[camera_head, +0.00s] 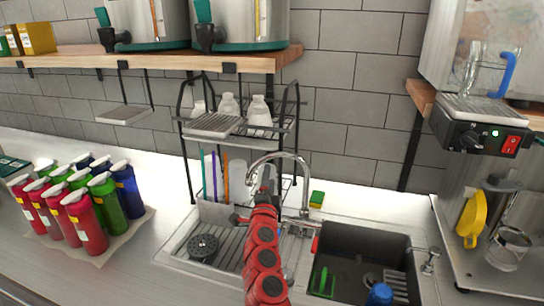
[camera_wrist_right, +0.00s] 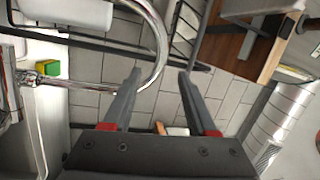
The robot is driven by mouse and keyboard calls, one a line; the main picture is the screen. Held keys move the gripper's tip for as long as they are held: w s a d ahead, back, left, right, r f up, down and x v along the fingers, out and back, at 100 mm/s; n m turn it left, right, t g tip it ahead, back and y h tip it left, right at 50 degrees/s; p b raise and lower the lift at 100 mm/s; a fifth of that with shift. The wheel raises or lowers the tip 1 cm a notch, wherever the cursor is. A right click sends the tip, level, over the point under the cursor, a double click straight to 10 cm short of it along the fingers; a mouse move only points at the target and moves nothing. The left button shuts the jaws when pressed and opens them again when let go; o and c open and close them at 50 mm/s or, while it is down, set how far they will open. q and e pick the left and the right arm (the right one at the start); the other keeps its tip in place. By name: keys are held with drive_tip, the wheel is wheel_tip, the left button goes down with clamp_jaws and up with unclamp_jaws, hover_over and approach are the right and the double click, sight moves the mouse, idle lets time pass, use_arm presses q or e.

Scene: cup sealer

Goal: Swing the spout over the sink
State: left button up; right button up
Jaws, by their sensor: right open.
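The chrome spout (camera_head: 283,154) arches up from its tap base behind the sink and reaches left, its end over the drainboard side. The dark sink basin (camera_head: 336,243) lies to the right of the spout's base. My right gripper (camera_head: 268,178) is at the spout, under its arch; its fingertips are hard to make out there. In the right wrist view my right gripper (camera_wrist_right: 159,73) is open, with the curved spout (camera_wrist_right: 163,50) passing near the left finger and between the fingers' directions. I cannot tell whether they touch. My left gripper is not in view.
A ribbed drainboard (camera_head: 180,245) with a round drain lies left of the basin. A black rack (camera_head: 187,125) with white bottles stands behind the spout. A green and yellow sponge (camera_head: 316,199) sits right of the tap base. Coloured bottles (camera_head: 82,222) stand at left.

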sight(270, 157)
drive_tip(key=w, duration=0.5)
drive_tip(key=w+r, duration=0.1)
drive_tip(key=w, duration=0.2)
drive_tip(key=shift+d+r+b, duration=0.1)
drive_tip(key=shift+d+b, duration=0.2)
drive_tip(key=shift+b, duration=0.1)
drive_tip(key=shift+w+b, duration=0.45)
drive_tip(key=shift+w, duration=0.25)
drive_tip(key=shift+w+d+r, duration=0.2)
drive_tip(key=shift+w+r, duration=0.1)
drive_tip(key=shift+w, duration=0.2)
clamp_jaws()
